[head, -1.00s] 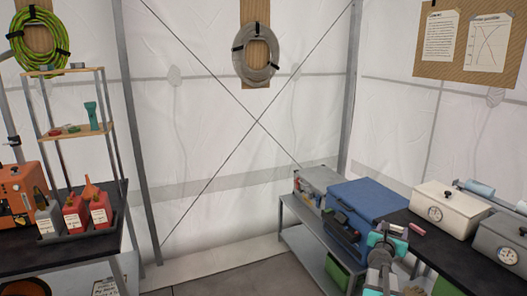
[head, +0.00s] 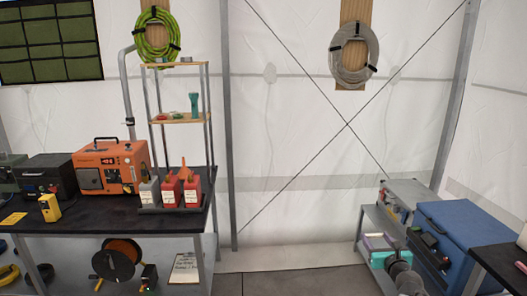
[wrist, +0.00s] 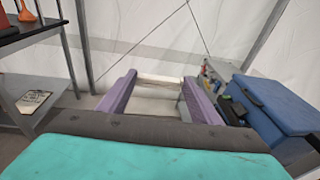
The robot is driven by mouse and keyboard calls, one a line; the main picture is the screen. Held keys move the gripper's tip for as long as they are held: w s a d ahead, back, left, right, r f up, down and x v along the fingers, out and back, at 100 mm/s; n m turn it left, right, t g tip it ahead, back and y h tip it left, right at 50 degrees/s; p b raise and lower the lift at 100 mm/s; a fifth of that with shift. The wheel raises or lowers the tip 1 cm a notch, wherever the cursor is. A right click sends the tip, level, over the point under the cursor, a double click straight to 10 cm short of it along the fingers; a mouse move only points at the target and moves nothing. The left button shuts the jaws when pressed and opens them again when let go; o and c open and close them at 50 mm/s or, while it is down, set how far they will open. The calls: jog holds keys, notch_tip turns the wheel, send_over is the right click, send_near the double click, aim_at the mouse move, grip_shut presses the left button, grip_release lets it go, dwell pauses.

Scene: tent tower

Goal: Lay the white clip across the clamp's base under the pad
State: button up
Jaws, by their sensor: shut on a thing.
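My gripper (head: 383,240) is low at the right in the head view, in front of the metal side table. Its purple fingers fill the middle of the wrist view (wrist: 158,82), beyond its teal and grey palm. They are shut on the white clip (wrist: 160,81), a pale bar lying crosswise between the fingertips. The clip is held in the air, clear of any surface. I cannot make out the clamp, its base or its pad in either view.
A black-topped bench (head: 95,230) at left holds an orange generator (head: 118,167), red bottles (head: 181,192) and a small shelf (head: 180,119). A blue cool box (head: 455,235) stands at right, beside the metal side table (head: 398,203). Floor between is clear.

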jog(key=s+a+n+g+y, duration=0.15)
jog(key=a+n+y, duration=0.45)
jog(key=a, duration=0.9)
jog(key=s+a+n+g+y, duration=0.5)
jog(key=s+a+y, duration=0.2)
jog(key=s+a, duration=0.2)
jog(key=shift+s+a+y, duration=0.15)
jog(key=shift+a+y, duration=0.25)
jog(key=shift+a, duration=0.3)
